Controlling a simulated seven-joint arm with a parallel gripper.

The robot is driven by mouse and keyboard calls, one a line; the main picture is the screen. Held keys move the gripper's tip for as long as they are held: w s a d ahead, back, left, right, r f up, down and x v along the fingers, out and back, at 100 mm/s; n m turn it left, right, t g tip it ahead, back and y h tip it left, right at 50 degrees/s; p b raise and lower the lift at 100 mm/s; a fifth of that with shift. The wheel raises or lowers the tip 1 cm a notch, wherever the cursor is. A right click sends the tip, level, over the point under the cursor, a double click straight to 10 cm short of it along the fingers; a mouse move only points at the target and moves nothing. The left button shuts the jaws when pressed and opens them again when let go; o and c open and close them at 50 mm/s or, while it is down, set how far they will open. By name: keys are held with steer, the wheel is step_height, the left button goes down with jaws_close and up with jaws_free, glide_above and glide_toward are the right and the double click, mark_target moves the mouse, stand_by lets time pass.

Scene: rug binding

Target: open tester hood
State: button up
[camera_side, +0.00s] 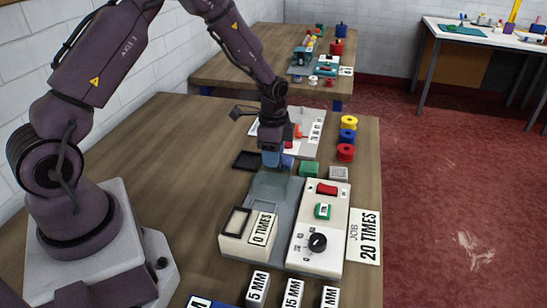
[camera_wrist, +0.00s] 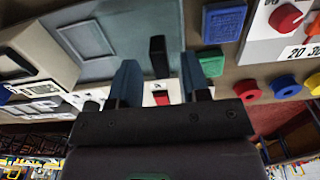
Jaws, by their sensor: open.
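The tester (camera_side: 235,246) is a pale box with a "0 TIMES" label on its near part. Its grey, see-through-looking hood (camera_side: 273,192) lies flat and appears closed; it also shows in the wrist view (camera_wrist: 118,35). A black upright handle (camera_wrist: 158,52) shows near the hood's edge in the wrist view. My gripper (camera_side: 272,162) is over the far end of the hood. In the wrist view, its two blue-grey fingers (camera_wrist: 160,75) are apart, with the handle lined up between them. Contact cannot be told. My gripper hides the handle in the side view.
A white control panel (camera_side: 308,256) with a red switch, green button and black knob adjoins the tester on the right. Green (camera_side: 309,169) and grey (camera_side: 338,174) blocks stand beyond it. Coloured spools (camera_side: 346,152) line the right edge. The table's left side is clear.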

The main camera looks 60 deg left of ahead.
mark_target(262, 175)
step_height(262, 175, up, 11)
stand_by(0.3)
steer(key=shift+r, duration=0.1)
steer(key=s+d+r+n+t, duration=0.2)
steer(key=s+d+r+n, duration=0.2)
steer(key=s+r, duration=0.4)
steer(key=s+d+r+n+t, duration=0.3)
steer(key=s+d+r+n, duration=0.2)
steer(key=s, duration=0.8)
step_height(262, 175, up, 3)
steer(key=shift+s+d+t, duration=0.3)
steer(key=shift+d, duration=0.25)
